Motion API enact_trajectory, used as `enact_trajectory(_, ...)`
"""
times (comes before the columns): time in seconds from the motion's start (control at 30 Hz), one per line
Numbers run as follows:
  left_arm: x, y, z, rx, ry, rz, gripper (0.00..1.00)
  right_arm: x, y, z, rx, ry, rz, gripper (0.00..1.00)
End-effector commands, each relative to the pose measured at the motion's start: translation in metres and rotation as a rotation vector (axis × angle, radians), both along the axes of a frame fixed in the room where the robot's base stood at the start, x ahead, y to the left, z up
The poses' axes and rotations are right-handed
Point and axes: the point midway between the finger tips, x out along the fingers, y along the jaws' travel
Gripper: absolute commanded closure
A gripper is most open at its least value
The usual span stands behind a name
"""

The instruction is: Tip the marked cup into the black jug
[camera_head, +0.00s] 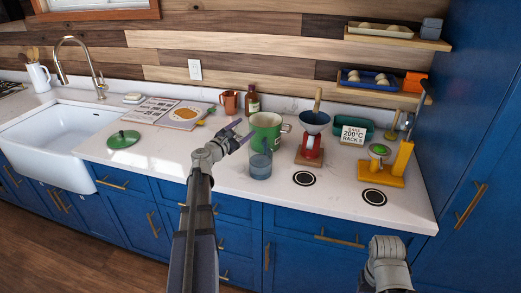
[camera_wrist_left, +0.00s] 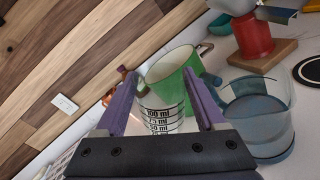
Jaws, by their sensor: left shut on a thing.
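My left gripper (camera_head: 241,131) hangs over the counter in the head view, left of a green mug-like jug (camera_head: 268,126) and a clear bluish jug (camera_head: 260,167). In the left wrist view its purple fingers (camera_wrist_left: 164,112) are shut on the marked cup (camera_wrist_left: 163,117), a pale cup with black ml lines. The green jug (camera_wrist_left: 177,70) shows behind the cup and the bluish jug (camera_wrist_left: 258,118) to its right. I see no jug that is plainly black. The cup cannot be made out in the head view. Of my right arm, only a wrist part shows; its fingers are hidden.
A red stand with a dark funnel (camera_head: 315,122) is right of the jugs, with a yellow stand (camera_head: 400,160) farther right. A copper mug (camera_head: 229,102) and brown bottle (camera_head: 253,102) stand behind. A green lid (camera_head: 123,139) lies left. The front counter is mostly clear.

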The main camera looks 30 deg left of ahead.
Motion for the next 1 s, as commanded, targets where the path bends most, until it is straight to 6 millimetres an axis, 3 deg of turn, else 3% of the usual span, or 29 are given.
enact_trajectory(0.43, 0.002, 0.037, -0.046, -0.358, 0.012, 0.001, 0.86, 0.0, 0.0, -0.046, 0.0, 0.0, 0.0, 0.41)
enact_trajectory(0.7, 0.002, 0.049, -0.047, -0.505, 0.017, 0.0, 0.86, 0.0, 0.0, -0.047, 0.0, 0.0, 0.0, 0.41)
enact_trajectory(1.0, 0.002, 0.052, -0.047, -0.545, 0.019, 0.0, 0.86, 0.0, 0.0, -0.047, 0.0, 0.0, 0.0, 0.41)
